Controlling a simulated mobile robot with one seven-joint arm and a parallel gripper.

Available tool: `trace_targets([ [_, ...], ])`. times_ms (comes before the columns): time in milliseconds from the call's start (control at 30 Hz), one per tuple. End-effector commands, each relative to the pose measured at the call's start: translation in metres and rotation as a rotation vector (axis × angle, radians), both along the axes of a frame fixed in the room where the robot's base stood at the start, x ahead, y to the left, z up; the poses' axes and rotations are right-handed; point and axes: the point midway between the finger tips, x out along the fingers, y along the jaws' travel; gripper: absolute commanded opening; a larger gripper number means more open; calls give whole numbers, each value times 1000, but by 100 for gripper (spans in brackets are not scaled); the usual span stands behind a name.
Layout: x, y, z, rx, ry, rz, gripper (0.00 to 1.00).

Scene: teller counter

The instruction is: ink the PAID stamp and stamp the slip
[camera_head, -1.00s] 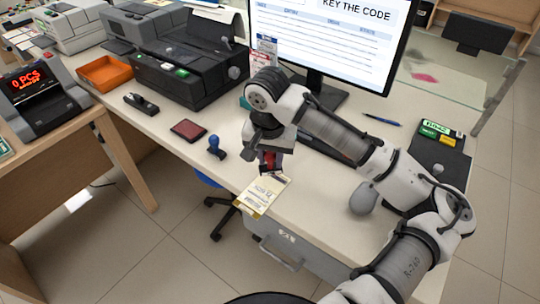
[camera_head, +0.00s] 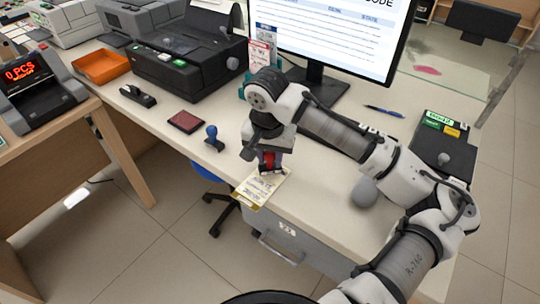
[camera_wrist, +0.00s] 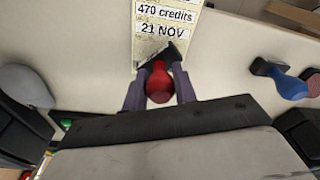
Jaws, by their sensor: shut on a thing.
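My gripper (camera_head: 269,166) is shut on a red-handled stamp (camera_wrist: 159,86), held over the near edge of the counter. The stamp's dark base shows at the slip (camera_head: 255,191) in both views. I cannot tell for sure whether the base touches the paper. The slip lies on the counter near its front edge, and its printed lines "470 credits" and "21 NOV" show in the wrist view (camera_wrist: 165,20). The stamp's inked face and any mark under it are hidden. A dark red ink pad (camera_head: 186,121) lies to the left, beyond a blue stamp (camera_head: 213,138).
A black stapler (camera_head: 138,96), an orange tray (camera_head: 101,67) and a black printer (camera_head: 187,62) are farther left. A monitor (camera_head: 330,45) stands behind my arm. The counter between ink pad and stapler is clear.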

Motion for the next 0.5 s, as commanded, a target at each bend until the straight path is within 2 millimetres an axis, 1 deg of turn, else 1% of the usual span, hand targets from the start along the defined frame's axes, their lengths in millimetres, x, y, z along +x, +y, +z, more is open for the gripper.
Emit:
trace_targets([
  [500,0,0,-5,0,1,0,13],
])
